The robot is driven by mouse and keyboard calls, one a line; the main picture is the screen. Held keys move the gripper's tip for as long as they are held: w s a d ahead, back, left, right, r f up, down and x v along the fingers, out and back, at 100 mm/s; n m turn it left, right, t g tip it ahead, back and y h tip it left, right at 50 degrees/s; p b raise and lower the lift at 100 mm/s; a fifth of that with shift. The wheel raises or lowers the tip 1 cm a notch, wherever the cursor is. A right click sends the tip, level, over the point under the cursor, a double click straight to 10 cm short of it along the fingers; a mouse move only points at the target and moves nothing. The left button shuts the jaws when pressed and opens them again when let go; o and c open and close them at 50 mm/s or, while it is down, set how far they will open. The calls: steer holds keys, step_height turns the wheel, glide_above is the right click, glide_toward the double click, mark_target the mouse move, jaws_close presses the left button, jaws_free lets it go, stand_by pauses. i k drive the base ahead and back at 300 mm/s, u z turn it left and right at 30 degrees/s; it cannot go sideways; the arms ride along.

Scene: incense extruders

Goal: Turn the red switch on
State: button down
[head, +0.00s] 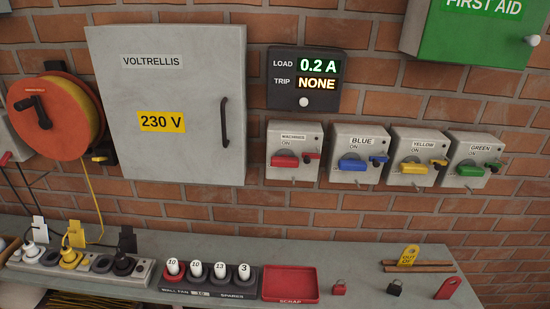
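The red switch (286,161) is a red handle on a grey wall box (293,173), leftmost in a row of similar boxes. Its handle lies roughly level, below a small "ON" mark and a label that seems to read "MACHINES". A smaller red piece (311,158) sits at the handle's right; I cannot tell whether it locks the handle. My gripper is not in view, so its distance from the switch does not show.
Blue (353,164), yellow (413,168) and green (470,170) switches hang to the right. A display (305,80) above reads 0.2 A and trip NONE. A grey shelf below holds plugs, fuses, a red scrap tray (290,284) and padlocks. A cable reel (55,118) hangs left.

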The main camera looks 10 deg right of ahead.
mark_target(284, 160)
steer(key=u, duration=0.1)
steer(key=i, duration=1.15)
steer(key=z, duration=0.5)
